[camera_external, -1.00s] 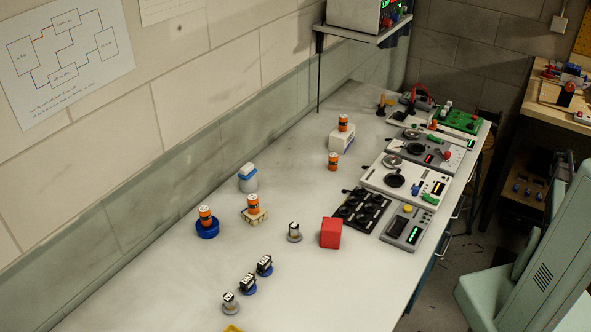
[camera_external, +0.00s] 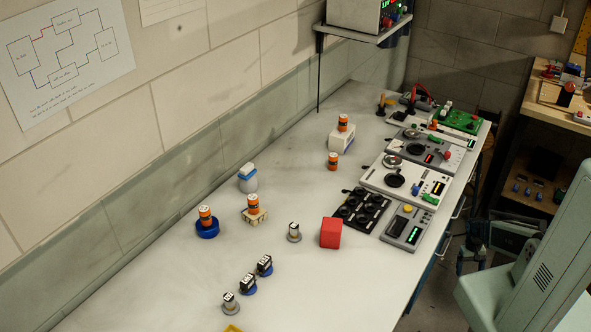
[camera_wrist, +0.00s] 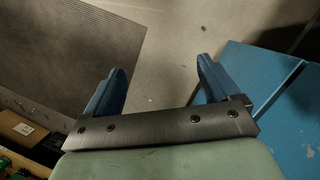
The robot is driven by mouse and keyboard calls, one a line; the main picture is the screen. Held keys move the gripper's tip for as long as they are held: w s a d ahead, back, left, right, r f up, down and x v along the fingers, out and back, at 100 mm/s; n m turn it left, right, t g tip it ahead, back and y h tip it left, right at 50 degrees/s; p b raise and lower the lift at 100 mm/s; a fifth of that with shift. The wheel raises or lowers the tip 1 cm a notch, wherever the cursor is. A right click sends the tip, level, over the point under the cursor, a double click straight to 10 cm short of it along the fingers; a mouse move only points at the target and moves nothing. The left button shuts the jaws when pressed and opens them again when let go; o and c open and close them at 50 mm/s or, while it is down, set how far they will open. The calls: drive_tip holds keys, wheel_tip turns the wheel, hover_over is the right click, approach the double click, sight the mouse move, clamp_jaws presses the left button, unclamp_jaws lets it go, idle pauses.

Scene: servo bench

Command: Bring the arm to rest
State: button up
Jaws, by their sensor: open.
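My gripper (camera_wrist: 160,66) shows in the wrist view with its two blue fingers wide apart and nothing between them. Below it in that view is bare floor. In the external view my pale green arm is at the lower right, off the bench's right side. A dark end part of my arm, which looks like the gripper (camera_external: 468,248), hangs over the floor just right of the bench edge. Its fingers are too dark to make out there.
The white bench (camera_external: 150,290) carries orange cylinders, such as one on a blue ring (camera_external: 206,214), a red block (camera_external: 331,233), small servos and several instrument panels (camera_external: 405,226). A wooden side table (camera_external: 546,105) stands at the upper right. Blue panels (camera_wrist: 250,85) lie right in the wrist view.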

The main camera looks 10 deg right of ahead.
drive_tip(key=s+a+f+n+g, duration=0.1)
drive_tip(key=s+a, duration=0.4)
drive_tip(key=s, duration=0.3)
drive_tip(key=s+a+n+g, duration=0.1)
drive_tip(key=s+a+g, duration=0.1)
drive_tip(key=s+a, duration=0.4)
drive_tip(key=s, duration=0.2)
drive_tip(key=shift+s+f+n, duration=0.3)
drive_tip(key=shift+f, duration=0.05)
